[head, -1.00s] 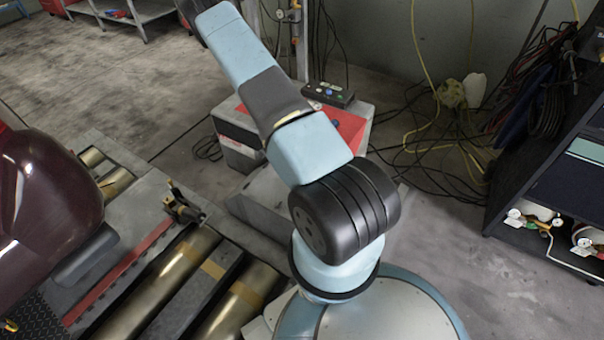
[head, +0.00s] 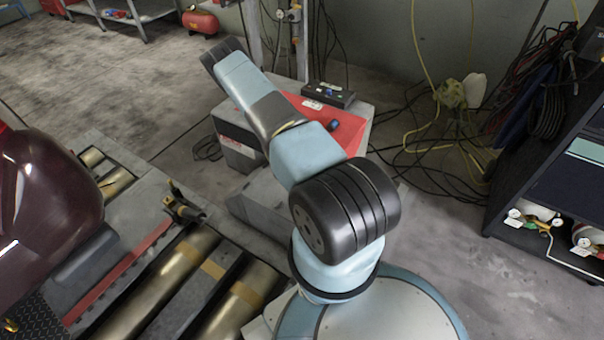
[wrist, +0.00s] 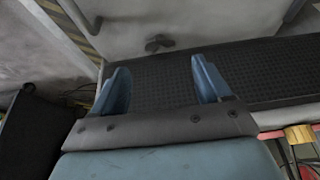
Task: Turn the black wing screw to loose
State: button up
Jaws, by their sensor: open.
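In the wrist view, a small dark wing-shaped piece (wrist: 159,43), which looks like the black wing screw, sits on a pale grey surface beyond my fingertips. My gripper (wrist: 160,68) is open, with its two blue fingers spread wide and nothing between them. The dark piece lies ahead of the gap between the fingers, apart from both. Whether it is tight or loose cannot be told. In the head view, my arm reaches toward the back left; the gripper and the screw cannot be made out there.
A black ribbed panel (wrist: 260,75) lies beyond and right of my fingers. A red-topped grey box (head: 345,128) with a black control unit (head: 328,95) stands behind my arm. Rollers (head: 165,285) lie at left, beside a dark red body (head: 45,200). Cables cover the floor at right.

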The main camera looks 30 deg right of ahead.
jog(key=shift+x, duration=3.2)
jog(key=shift+c, duration=0.4)
jog(key=shift+s, duration=0.1)
jog(key=c, duration=1)
jog(key=shift+o, duration=0.2)
jog(key=shift+s+d+n, duration=0.1)
jog(key=shift+n, duration=0.3)
jog(key=n, duration=0.2)
jog(key=n+t+y, duration=0.1)
jog(key=n, duration=0.1)
jog(key=shift+s+d+n+t, duration=0.2)
jog(key=shift+n+t, duration=0.1)
jog(key=shift+n, duration=0.1)
jog(key=n+y, duration=0.1)
jog(key=n, duration=0.1)
jog(key=n+y, duration=0.1)
jog(key=n, duration=0.2)
jog(key=shift+d+t, duration=0.15)
jog(key=shift+t, duration=0.25)
jog(key=shift+n, duration=0.3)
